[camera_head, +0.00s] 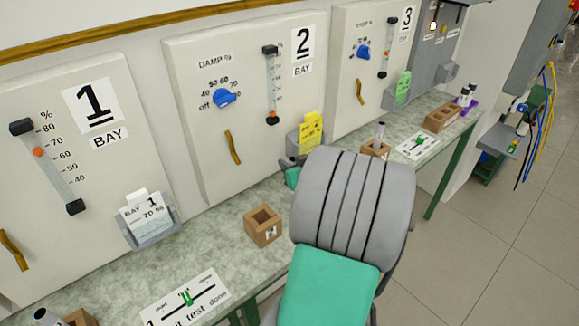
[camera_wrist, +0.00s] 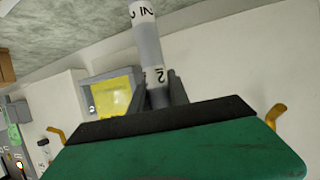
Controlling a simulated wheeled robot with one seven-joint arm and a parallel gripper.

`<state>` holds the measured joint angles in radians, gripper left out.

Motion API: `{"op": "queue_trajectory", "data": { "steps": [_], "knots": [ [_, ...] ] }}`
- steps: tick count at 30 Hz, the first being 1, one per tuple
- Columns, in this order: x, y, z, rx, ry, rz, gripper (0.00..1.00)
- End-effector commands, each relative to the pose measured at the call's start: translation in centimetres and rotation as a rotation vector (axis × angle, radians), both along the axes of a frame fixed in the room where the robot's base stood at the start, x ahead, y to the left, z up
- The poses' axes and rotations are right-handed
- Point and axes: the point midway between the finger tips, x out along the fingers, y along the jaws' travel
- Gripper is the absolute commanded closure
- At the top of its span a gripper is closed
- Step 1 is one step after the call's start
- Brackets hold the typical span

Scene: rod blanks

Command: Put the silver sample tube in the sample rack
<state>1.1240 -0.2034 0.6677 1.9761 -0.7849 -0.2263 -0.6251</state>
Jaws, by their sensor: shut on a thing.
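My gripper (camera_wrist: 158,90) is shut on a grey-silver tube (camera_wrist: 148,42) with white labels that carry dark marks, one a "2". The tube extends beyond the fingers in the wrist view. In the head view my grey and green arm hides the gripper and the tube. A long brown wooden block (camera_head: 443,117), which may be the sample rack, lies on the far part of the bench, well apart from my arm. I cannot tell whether its slots are empty.
An open wooden holder (camera_head: 263,225) stands on the near bench (camera_head: 120,285). Another holder (camera_head: 376,149) bears an upright tube (camera_head: 381,132). A purple stand (camera_head: 465,101) with dark-topped items is at the far end. Bay panels (camera_head: 190,110) with knobs and card pockets rise behind.

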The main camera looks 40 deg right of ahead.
Motion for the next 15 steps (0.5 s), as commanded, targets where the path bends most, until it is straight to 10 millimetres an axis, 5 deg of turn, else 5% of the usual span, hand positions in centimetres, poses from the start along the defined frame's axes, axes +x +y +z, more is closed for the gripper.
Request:
{"op": "queue_trajectory", "data": {
  "steps": [4,15],
  "knots": [
    [-0.1,0.0,-1.8,0.003,0.002,-0.001,1.00],
    [-0.1,0.0,-2.3,0.001,0.000,-0.001,1.00]
  ]
}}
